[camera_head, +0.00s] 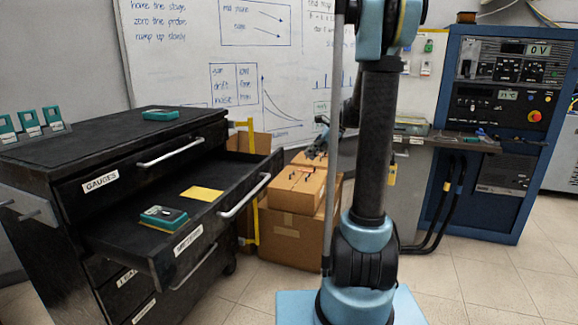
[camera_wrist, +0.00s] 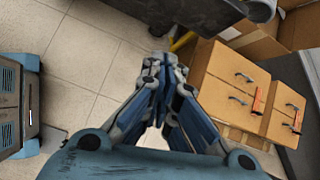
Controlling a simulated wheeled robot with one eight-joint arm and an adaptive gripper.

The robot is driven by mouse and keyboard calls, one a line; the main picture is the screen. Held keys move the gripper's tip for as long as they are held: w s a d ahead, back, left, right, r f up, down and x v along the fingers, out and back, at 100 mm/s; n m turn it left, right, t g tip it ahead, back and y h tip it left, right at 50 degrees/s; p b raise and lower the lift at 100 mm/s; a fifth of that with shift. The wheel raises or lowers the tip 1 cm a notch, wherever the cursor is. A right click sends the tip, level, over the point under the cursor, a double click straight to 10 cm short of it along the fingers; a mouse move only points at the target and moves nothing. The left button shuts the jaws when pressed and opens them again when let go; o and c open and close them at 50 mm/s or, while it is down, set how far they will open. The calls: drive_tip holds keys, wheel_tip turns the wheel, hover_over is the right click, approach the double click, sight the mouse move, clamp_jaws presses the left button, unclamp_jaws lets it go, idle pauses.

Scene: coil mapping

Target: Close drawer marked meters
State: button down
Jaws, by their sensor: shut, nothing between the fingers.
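The drawer with a small white label (camera_head: 188,240), too blurred to read surely, is pulled well out of the black cabinet (camera_head: 60,160). It is the second one down, below the drawer marked GAUGES (camera_head: 100,181). Its front carries a silver bar handle (camera_head: 245,195). Inside lie a yellow card (camera_head: 202,193) and a teal meter (camera_head: 163,217). My gripper (camera_wrist: 165,66) has its fingers together and empty in the wrist view, apart from the drawer. In the head view it is partly hidden behind my arm, right of the drawer.
Stacked cardboard boxes (camera_head: 290,230) stand right of the drawer, beside a yellow frame (camera_head: 253,185). Another teal device (camera_head: 160,115) lies on the cabinet top. A blue instrument rack (camera_head: 510,130) stands at the right. Tiled floor (camera_head: 245,300) is clear in front of the cabinet.

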drive_tip(key=w+f+m, duration=0.2)
drive_tip(key=w+m, duration=0.1)
drive_tip(key=w, duration=0.3)
drive_tip(key=y, duration=0.1)
approach(280, 169)
wheel_tip(280, 169, down, 3)
drive_tip(key=a, duration=0.2)
drive_tip(key=shift+w+a+f, duration=0.1)
drive_tip(key=shift+w+a, duration=0.1)
drive_tip(key=shift+w, duration=0.2)
drive_tip(key=shift+w+a+f, duration=0.15)
drive_tip(key=shift+w, duration=0.2)
